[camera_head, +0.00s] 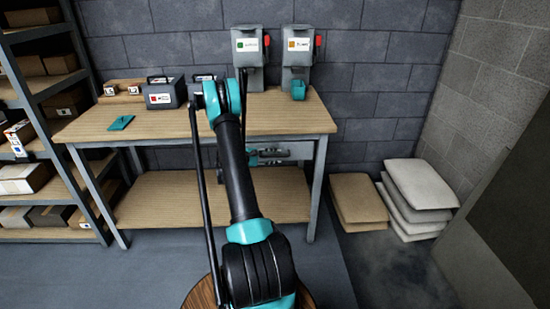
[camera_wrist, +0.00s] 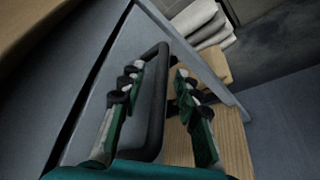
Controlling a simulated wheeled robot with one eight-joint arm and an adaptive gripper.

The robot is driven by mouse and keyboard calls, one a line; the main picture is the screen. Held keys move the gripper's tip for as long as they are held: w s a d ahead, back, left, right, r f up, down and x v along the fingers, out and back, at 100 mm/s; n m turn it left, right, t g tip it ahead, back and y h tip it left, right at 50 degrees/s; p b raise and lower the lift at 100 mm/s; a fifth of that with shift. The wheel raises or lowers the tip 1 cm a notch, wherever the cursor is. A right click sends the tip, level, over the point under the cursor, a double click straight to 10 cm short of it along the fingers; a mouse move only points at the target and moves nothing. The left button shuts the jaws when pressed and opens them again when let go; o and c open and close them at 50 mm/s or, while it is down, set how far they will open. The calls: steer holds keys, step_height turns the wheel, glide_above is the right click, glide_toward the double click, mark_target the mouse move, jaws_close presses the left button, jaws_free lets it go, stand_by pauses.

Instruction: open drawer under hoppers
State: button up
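Two grey hoppers with red levers stand on the workbench, the left one (camera_head: 249,47) with a green label and the right one (camera_head: 297,45) with an orange label. The grey drawer (camera_head: 296,151) is under the bench top below them, partly hidden by my arm. My gripper (camera_head: 266,155) is at the drawer front. In the wrist view, my gripper (camera_wrist: 158,72) has its fingers apart, with the dark bar handle (camera_wrist: 156,115) between them. The left finger appears on the drawer side of the bar. Contact is unclear. The grey drawer front (camera_wrist: 92,92) looks closed.
The workbench (camera_head: 170,112) carries a dark toolbox (camera_head: 163,92) and a teal cup (camera_head: 298,90). A lower wooden shelf (camera_head: 170,200) lies beneath. Shelving with boxes (camera_head: 28,178) stands at left. Stacked sacks (camera_head: 418,188) lie on the floor at right.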

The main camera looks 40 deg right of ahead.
steer(key=shift+d, duration=0.1)
jaws_close()
steer(key=shift+s, duration=0.1)
stand_by(0.5)
